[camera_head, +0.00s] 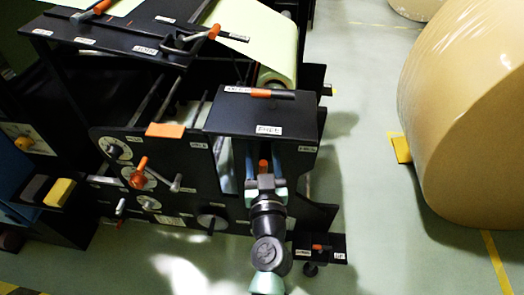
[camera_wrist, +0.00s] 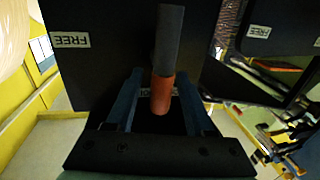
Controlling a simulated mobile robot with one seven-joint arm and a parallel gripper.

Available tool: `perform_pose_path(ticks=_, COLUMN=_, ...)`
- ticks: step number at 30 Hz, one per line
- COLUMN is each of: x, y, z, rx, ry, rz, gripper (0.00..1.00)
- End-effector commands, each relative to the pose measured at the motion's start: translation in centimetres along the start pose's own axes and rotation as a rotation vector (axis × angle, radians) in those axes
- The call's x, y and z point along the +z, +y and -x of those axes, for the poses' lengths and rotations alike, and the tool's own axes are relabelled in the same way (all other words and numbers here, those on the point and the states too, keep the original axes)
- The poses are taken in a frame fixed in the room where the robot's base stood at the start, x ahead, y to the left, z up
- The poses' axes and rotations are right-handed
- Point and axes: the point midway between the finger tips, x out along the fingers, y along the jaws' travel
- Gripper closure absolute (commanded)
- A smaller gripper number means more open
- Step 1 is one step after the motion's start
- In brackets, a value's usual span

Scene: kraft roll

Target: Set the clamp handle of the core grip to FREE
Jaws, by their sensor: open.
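A lever with a dark grey shaft and an orange-red end (camera_wrist: 162,93) lies between my fingers in the wrist view. I take it for the clamp handle; its mount is out of sight. Its orange end (camera_head: 263,165) also shows between my fingers in the head view. My gripper (camera_wrist: 159,76) is open around the lever, with a gap on both sides. In the head view my gripper (camera_head: 263,160) is below the front edge of a black plate. A FREE label (camera_wrist: 70,40) is left of the lever. Another label (camera_wrist: 147,92) behind it is partly hidden.
The black plate (camera_head: 225,115) bears a FREE label (camera_head: 269,130) and a red-ended lever (camera_head: 270,94). A panel with dials and an orange knob (camera_head: 138,178) stands left of my arm. A large kraft roll (camera_head: 470,110) stands at right.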

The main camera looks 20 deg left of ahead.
Motion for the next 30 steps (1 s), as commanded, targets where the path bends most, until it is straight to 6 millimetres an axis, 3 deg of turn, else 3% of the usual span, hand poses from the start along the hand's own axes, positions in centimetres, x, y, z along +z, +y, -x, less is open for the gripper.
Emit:
perform_pose_path(ticks=8, x=0.02, y=0.0, z=-0.09, rx=0.0, ry=0.0, rz=0.0, gripper=0.47)
perform_pose_path(ticks=17, x=0.02, y=0.0, z=-0.07, rx=0.0, ry=0.0, rz=0.0, gripper=1.0)
perform_pose_path(ticks=30, x=0.15, y=0.1, z=-0.04, rx=0.0, ry=0.005, rz=-0.026, gripper=1.0)
